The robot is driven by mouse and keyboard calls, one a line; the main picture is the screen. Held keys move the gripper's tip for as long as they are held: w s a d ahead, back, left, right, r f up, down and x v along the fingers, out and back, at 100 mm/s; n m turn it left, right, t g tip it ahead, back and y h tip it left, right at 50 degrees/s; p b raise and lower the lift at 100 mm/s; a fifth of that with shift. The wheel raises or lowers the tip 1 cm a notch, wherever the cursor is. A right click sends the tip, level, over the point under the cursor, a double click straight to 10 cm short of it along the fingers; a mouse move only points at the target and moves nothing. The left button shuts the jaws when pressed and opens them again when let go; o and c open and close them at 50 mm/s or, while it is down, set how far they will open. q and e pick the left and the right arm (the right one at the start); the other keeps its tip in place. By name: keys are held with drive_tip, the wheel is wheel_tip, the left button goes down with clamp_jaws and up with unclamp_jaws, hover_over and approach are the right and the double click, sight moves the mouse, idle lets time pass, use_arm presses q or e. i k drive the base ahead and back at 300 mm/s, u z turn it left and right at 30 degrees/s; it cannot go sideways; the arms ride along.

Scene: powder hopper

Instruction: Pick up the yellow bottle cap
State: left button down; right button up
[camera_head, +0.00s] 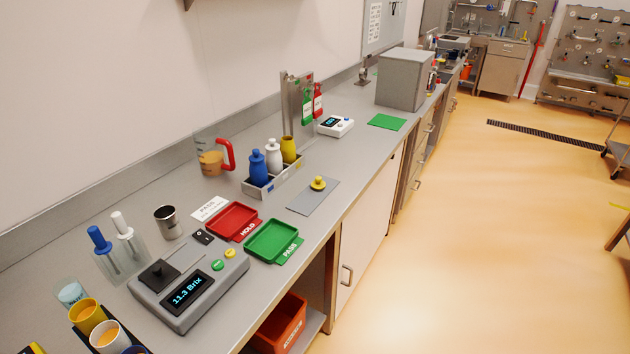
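The yellow bottle cap (318,183) sits on a flat grey mat (302,203) near the counter's front edge. It looks like a round base with a small knob on top. A yellow bottle (289,150) without a cap stands in a grey rack (262,191), behind and to the left of the cap. A white bottle (273,155) and a blue bottle (258,168), both capped, stand beside it in the rack. Neither of my grippers is in view.
A red HOLD tray (236,207) and green PASS tray (290,246) lie left of the mat. A measuring jug (210,162), metal cup (168,222) and Brix meter (195,284) stand farther left. The counter right of the mat is clear up to a green mat (386,122).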

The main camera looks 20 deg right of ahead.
sight(318, 184)
drive_tip(key=z, duration=1.75)
drive_tip(key=i, duration=0.9)
drive_tip(key=u, duration=2.5)
